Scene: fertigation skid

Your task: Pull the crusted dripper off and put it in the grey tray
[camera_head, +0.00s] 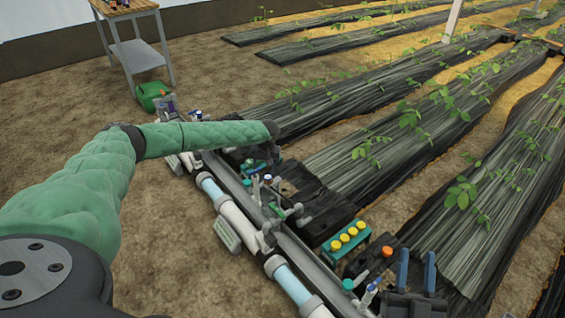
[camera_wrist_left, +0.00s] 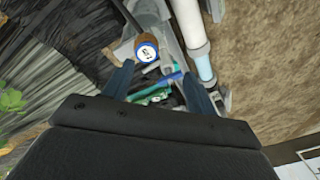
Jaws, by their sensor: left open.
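My left gripper (camera_wrist_left: 158,78) is open, its two dark blue fingers spread over the equipment on the skid. Between and beyond them, the left wrist view shows a brown round item (camera_wrist_left: 147,50) with a white, blue-ringed top, and green and teal parts (camera_wrist_left: 158,90). No part is visibly held. In the head view the left arm ends over the far part of the skid, and its fingers are hard to make out. I cannot identify the crusted dripper or the grey tray with certainty. My right gripper (camera_head: 416,270) is at the lower right, its blue fingers upright and apart, empty.
A long pipe (camera_head: 236,219) with clear blue sections runs along the skid. Small valves (camera_head: 268,180) stand up beside it. A teal block (camera_head: 345,241) with several yellow caps and an orange knob (camera_head: 387,251) sit nearer. A wooden-topped table (camera_head: 122,10) stands at the back left.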

